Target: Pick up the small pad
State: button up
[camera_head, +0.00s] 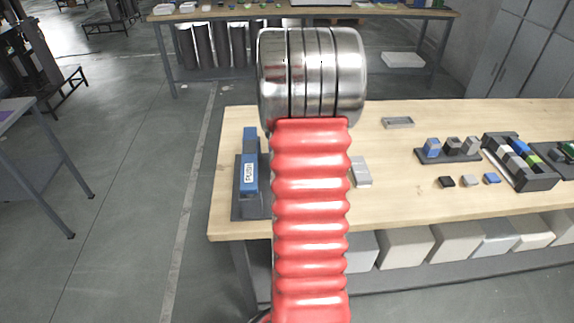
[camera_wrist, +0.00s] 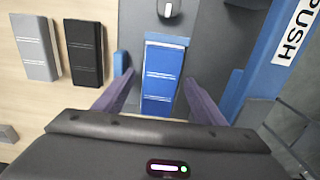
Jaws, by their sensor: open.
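A small blue pad (camera_wrist: 163,78) with pale lines lies on a dark grey fixture in the wrist view. The two purple-grey fingers of my gripper (camera_wrist: 156,84) are apart, one on each side of this pad. I cannot tell whether they touch it. A black pad (camera_wrist: 84,52) and a light grey pad (camera_wrist: 36,47) lie side by side on the wood to the left. In the head view my red arm hides my gripper and the blue pad. A light grey pad (camera_head: 361,172) shows just right of the arm there.
A blue press marked PUSH (camera_head: 249,165) stands on the fixture base; it also edges the wrist view's right (camera_wrist: 270,60). The wooden table (camera_head: 390,205) carries small blocks (camera_head: 446,182), a block holder (camera_head: 448,157), a dark tray (camera_head: 522,165) and a grey piece (camera_head: 398,122).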

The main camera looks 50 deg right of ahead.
jog(key=shift+c, duration=0.3)
jog(key=c, duration=1.3)
jog(key=shift+r, duration=0.1)
notch_tip(320, 180, up, 10)
jog(key=shift+f, duration=0.1)
jog(key=shift+c, duration=0.5)
